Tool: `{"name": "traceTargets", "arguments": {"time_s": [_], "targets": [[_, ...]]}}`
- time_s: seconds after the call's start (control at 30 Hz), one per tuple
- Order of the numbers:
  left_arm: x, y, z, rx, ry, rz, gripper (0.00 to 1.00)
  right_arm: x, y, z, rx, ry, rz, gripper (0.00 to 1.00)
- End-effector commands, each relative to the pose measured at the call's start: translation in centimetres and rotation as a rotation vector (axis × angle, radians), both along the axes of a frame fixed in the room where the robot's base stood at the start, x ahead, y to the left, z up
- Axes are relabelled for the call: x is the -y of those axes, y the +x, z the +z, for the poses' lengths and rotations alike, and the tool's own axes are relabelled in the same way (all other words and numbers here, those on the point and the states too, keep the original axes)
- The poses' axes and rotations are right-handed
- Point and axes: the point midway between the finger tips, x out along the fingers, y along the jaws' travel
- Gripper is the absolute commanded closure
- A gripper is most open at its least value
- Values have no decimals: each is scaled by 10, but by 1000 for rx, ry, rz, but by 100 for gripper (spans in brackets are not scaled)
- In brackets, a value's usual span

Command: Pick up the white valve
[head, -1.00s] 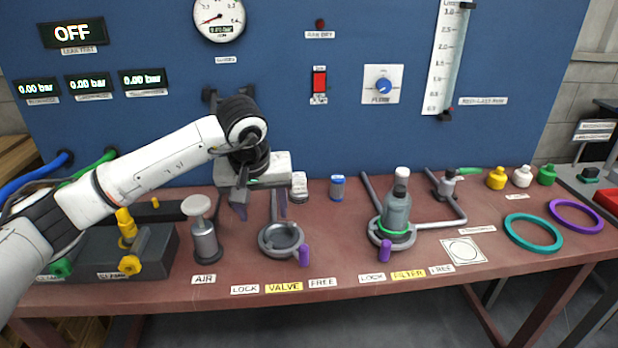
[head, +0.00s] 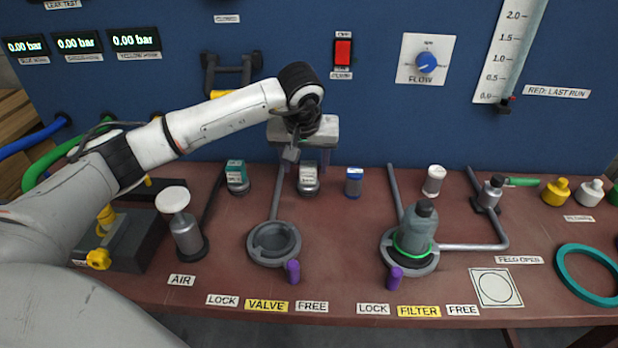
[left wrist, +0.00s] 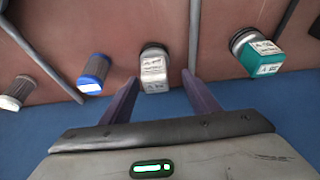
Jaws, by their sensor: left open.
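The white valve (head: 308,178) is a small block with a white top and grey base. It stands on the brown bench behind the round valve seat (head: 268,262). My left gripper (head: 310,160) is open and hangs over it, partly covering it in the head view. In the left wrist view the white valve (left wrist: 153,70) lies between the tips of the two purple fingers (left wrist: 160,78), with gaps at both sides. I cannot tell how far the tips are above it. My right gripper is not in view.
A teal valve (head: 237,175) stands left of the white one and a blue-capped cylinder (head: 354,182) stands right. A white-capped cylinder (head: 433,180) and a grey filter bottle (head: 417,228) are farther right. The blue panel (head: 390,110) rises close behind.

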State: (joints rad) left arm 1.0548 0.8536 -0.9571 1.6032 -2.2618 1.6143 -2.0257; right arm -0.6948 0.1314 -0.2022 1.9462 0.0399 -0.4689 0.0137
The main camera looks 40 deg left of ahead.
Motion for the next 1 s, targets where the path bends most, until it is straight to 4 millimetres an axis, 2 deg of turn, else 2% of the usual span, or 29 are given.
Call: {"name": "traceTargets", "arguments": {"time_s": [0.3,0.6,0.67,0.9,1.0], "targets": [[-2,15,-41,-2,-3,1,45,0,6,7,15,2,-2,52],[-3,17,-46,0,0,-1,45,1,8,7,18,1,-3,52],[-3,17,-46,0,-1,0,53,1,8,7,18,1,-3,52],[-3,17,-46,0,-1,0,94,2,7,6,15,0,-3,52],[-3,17,-45,2,-2,-1,95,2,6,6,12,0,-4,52]]}}
